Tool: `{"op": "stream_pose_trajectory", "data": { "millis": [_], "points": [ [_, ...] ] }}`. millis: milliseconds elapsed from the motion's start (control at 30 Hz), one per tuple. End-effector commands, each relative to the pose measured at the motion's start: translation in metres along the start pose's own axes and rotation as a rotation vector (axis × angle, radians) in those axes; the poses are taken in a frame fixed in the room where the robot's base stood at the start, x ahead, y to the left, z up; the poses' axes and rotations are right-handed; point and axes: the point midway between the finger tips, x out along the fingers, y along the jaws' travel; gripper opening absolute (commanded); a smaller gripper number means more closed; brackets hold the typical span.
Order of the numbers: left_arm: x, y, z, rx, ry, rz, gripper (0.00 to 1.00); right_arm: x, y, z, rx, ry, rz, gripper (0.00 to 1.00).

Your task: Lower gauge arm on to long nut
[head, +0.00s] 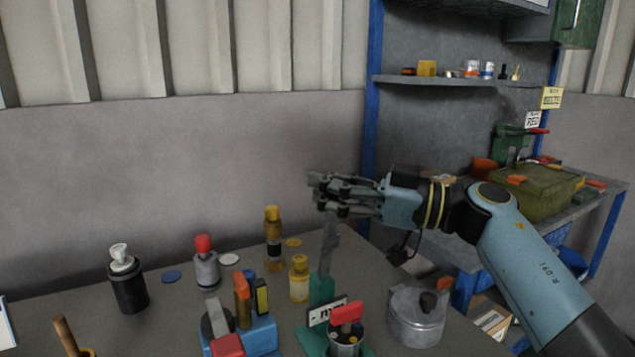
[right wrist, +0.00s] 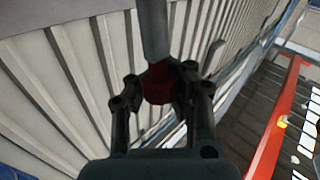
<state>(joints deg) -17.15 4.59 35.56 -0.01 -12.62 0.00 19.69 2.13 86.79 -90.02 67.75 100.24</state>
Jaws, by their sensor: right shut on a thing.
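The gauge arm (head: 329,248) is a grey bar, raised and nearly upright above a green gauge stand (head: 321,291) with a small white label. My right gripper (head: 320,187) is at the upper end of the arm. In the right wrist view my right gripper (right wrist: 158,78) is shut on a dark red knob (right wrist: 158,88), with the grey bar running up from it. I cannot make out the long nut; the red-topped item in front may hide part of the stand. My left gripper is not in view.
A red-handled black item (head: 345,318) stands before the gauge and a lidded metal pot (head: 417,316) to its right. Bottles, including an amber one (head: 273,242), and a blue block (head: 240,335) are to the left. A shelf bench (head: 600,200) stands behind at right.

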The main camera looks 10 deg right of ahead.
Motion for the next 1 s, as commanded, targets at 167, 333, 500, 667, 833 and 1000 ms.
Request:
{"op": "stream_pose_trajectory", "data": {
  "millis": [167, 333, 500, 667, 833, 1000],
  "points": [
    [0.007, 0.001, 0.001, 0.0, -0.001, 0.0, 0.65, -0.018, -0.011, 0.003, -0.094, 0.084, 0.013, 0.0],
    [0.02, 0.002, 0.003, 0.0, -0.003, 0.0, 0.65, -0.032, -0.026, 0.008, -0.185, 0.176, 0.015, 0.0],
    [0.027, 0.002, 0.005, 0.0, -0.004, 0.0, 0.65, -0.044, -0.038, 0.013, -0.263, 0.256, 0.017, 0.0],
    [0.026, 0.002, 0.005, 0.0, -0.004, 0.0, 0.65, -0.053, -0.047, 0.015, -0.285, 0.276, 0.017, 0.0],
    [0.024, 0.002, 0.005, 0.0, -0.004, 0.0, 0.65, -0.058, -0.052, 0.019, -0.283, 0.274, 0.017, 0.0],
    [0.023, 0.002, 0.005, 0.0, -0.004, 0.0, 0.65, -0.059, -0.054, 0.021, -0.281, 0.275, 0.017, 0.0]
  ]
}}
